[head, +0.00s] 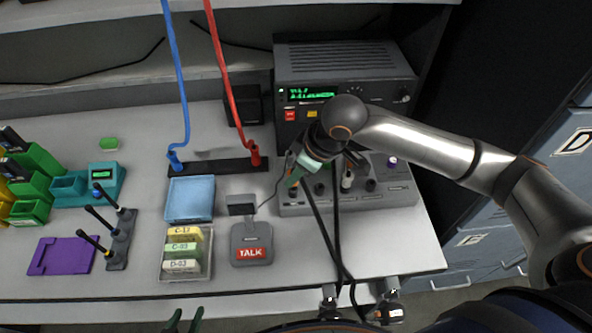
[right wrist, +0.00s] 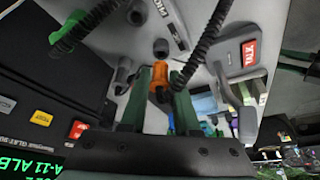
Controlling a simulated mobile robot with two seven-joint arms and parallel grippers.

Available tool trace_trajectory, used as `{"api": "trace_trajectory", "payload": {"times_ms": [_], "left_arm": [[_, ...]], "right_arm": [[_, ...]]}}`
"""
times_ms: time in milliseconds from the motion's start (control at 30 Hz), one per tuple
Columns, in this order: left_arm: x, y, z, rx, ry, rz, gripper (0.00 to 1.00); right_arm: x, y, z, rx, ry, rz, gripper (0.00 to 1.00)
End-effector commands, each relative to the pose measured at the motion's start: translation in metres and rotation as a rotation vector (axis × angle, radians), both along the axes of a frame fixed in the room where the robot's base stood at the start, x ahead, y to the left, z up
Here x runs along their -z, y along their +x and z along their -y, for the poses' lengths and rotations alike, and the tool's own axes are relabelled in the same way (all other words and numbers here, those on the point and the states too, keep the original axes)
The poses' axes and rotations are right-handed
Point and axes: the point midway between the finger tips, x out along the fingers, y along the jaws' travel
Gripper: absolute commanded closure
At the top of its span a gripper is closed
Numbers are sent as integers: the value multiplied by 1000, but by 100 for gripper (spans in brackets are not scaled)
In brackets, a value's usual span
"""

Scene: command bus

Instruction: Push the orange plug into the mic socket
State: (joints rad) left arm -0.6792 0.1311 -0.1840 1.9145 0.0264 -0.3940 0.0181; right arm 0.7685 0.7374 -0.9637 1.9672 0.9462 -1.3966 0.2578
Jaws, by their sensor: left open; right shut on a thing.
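My right gripper (head: 296,182) is over the left end of the grey socket panel (head: 400,200), shut on the orange plug. In the right wrist view the orange plug (right wrist: 160,73) sits between the green fingertips (right wrist: 165,86), with a black coiled cord running up from it. Dark round sockets (right wrist: 160,47) show beside it; a label near them is partly cut off and hard to read. I cannot tell whether the plug tip is in a socket. In the head view the gripper mostly hides the plug. My left gripper (head: 184,322) is open and empty at the bottom edge.
A black radio (head: 345,72) stands behind the panel. The grey TALK pedal (head: 252,242), a clear box (head: 185,254) of labelled pieces and a blue tray (head: 190,199) lie left of the panel. Black cords hang over the table front. Blue and red cables rise behind.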

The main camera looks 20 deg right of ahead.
Motion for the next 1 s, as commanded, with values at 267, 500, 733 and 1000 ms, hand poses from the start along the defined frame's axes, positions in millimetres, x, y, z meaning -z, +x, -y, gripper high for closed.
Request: {"api": "trace_trajectory", "payload": {"times_ms": [267,500,733,1000], "left_arm": [[-8,0,0,0,0,0,50],[-8,0,0,0,0,0,50],[-9,0,0,0,0,0,50],[-16,0,0,0,0,0,50]], "right_arm": [[-1,0,0,0,0,-1,100],[0,0,0,0,1,-1,100],[0,0,0,0,1,-1,100],[0,0,0,0,1,-1,100]]}}
